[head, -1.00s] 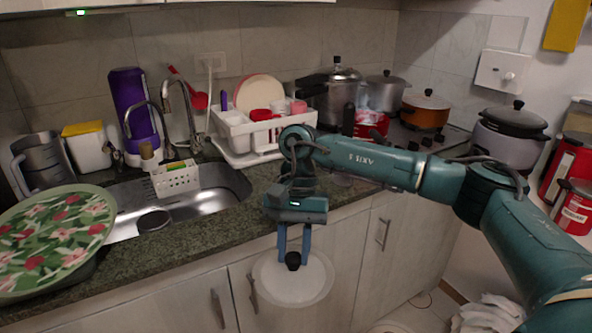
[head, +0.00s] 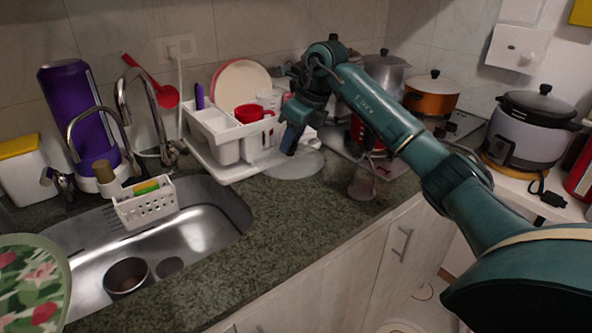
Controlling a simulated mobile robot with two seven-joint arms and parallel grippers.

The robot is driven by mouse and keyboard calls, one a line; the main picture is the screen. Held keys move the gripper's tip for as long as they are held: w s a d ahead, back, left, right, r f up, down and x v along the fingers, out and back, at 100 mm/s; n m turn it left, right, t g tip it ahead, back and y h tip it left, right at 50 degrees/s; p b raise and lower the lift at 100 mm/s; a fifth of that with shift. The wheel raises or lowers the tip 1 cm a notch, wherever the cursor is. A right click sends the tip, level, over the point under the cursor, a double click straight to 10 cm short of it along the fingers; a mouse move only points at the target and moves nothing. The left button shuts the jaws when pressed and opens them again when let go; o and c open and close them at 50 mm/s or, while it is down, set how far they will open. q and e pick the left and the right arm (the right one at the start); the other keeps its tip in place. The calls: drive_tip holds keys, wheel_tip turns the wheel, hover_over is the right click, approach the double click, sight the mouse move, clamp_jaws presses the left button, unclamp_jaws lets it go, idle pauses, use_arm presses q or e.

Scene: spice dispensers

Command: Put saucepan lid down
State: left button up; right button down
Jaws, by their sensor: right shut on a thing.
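The saucepan lid (head: 308,164) is a pale, see-through disc, lying flat at the counter surface just right of the white dish rack. My right gripper (head: 289,143) is above it, pointing down, with its fingers shut on the lid's knob, which they hide. I cannot tell whether the lid's rim touches the counter or hangs slightly above it. My left gripper is out of view.
The dish rack (head: 222,172) holds plates and red cups close to the lid's left. Bare granite counter (head: 290,215) lies in front; the sink (head: 205,215) is at left.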

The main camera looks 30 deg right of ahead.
sight(296, 156)
wheel_tip(296, 156, down, 2)
drive_tip(key=shift+s+f, duration=0.1)
drive_tip(key=shift+f, duration=2.2)
drive_tip(key=c, duration=1.5)
unclamp_jaws()
drive_tip(key=shift+f, duration=0.1)
drive_tip(key=shift+c, duration=0.2)
drive_tip(key=o, duration=0.4)
drive_tip(key=v, duration=1.2)
